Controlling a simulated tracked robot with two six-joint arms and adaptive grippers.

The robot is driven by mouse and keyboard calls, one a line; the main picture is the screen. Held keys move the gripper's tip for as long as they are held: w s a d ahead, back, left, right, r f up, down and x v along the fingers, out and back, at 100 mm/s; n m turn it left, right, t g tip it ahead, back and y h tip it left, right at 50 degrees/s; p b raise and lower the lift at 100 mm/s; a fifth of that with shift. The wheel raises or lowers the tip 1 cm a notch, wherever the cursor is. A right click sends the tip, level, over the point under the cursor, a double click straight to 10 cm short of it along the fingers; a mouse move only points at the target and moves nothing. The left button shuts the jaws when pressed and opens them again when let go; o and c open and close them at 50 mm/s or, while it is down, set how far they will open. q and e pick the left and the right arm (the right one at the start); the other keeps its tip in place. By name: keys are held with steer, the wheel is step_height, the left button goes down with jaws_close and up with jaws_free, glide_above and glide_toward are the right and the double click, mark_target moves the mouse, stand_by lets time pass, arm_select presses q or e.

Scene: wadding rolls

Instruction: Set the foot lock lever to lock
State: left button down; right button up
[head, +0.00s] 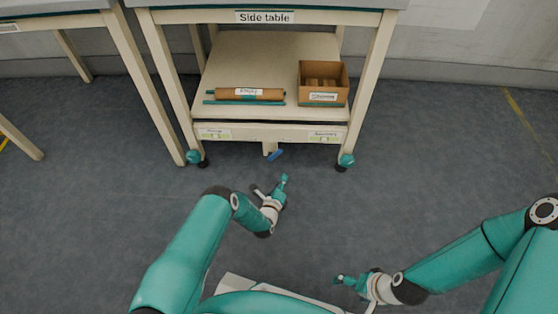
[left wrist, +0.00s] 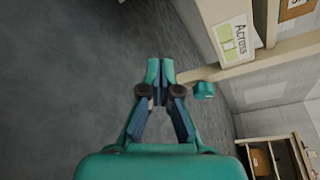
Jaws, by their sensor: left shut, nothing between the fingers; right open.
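I cannot make out the lever for sure there. My right gripper (head: 341,280) is open and empty at the lower right, far from the table.
The side table (head: 240,133) stands on teal casters (head: 346,160), with labels on its front rail. Its lower shelf holds a brown roll (head: 249,94) and an open box (head: 323,97). Another table (head: 60,20) stands at left. The floor (head: 430,150) is clear at right.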

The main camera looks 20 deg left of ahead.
mark_target(275, 152)
arm_select(q)
steer(key=w+f+b, duration=0.2)
steer(key=w+b, duration=0.5)
steer(key=w, duration=0.2)
steer(key=shift+a+r, duration=0.6)
steer(key=shift+a, duration=0.2)
steer(key=shift+a+r, duration=0.6)
steer(key=shift+a, duration=0.15)
